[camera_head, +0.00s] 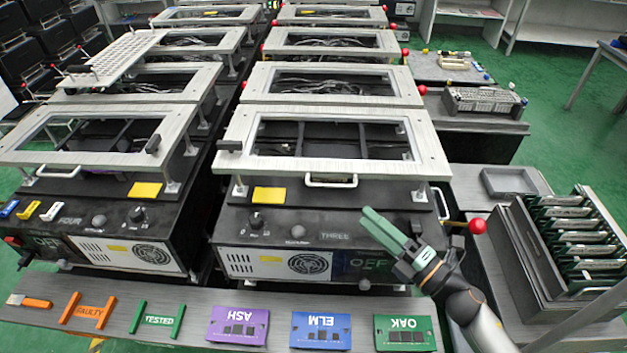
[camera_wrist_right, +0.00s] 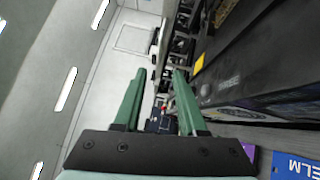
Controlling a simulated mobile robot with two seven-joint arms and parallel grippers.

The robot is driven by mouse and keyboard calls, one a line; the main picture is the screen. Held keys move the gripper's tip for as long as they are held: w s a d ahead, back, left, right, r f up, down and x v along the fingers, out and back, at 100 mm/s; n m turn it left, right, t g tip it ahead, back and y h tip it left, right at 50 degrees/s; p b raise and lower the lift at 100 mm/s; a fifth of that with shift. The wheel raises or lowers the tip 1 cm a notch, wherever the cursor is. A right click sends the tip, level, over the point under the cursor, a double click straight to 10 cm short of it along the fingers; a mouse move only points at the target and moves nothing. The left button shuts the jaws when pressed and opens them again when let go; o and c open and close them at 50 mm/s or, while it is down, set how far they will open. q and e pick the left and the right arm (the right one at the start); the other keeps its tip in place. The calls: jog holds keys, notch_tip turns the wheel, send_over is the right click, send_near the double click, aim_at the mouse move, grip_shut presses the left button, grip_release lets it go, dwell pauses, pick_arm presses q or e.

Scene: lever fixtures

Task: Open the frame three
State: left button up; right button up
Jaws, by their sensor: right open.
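The fixture labelled THREE (camera_head: 335,236) stands at the front middle, a dark box with a knob, a fan grille and a dark display reading OFF. Its pale frame (camera_head: 270,164) lies roughly level on top, with a white handle (camera_head: 331,181) at the front edge. A lever with a red ball (camera_head: 477,226) sticks out at the box's right side. My right gripper (camera_head: 369,217) is open and empty, with green fingers in front of the box's upper front, below and right of the handle. It also shows open in the right wrist view (camera_wrist_right: 160,75). My left gripper is not in view.
Fixture FOUR (camera_head: 70,221) stands close on the left, and more fixtures stand behind. A front shelf holds coloured cards such as OAK (camera_head: 406,333) and tags such as TESTED (camera_head: 158,319). A rack of boards (camera_head: 570,240) and a grey tray (camera_head: 508,181) are at right.

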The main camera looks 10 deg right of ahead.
aim_at(329, 184)
jog(key=p+x, duration=0.1)
jog(key=x, duration=1.1)
jog(key=shift+w+a+p, duration=0.1)
jog(key=shift+p, duration=0.3)
grip_shut()
dwell(0.8)
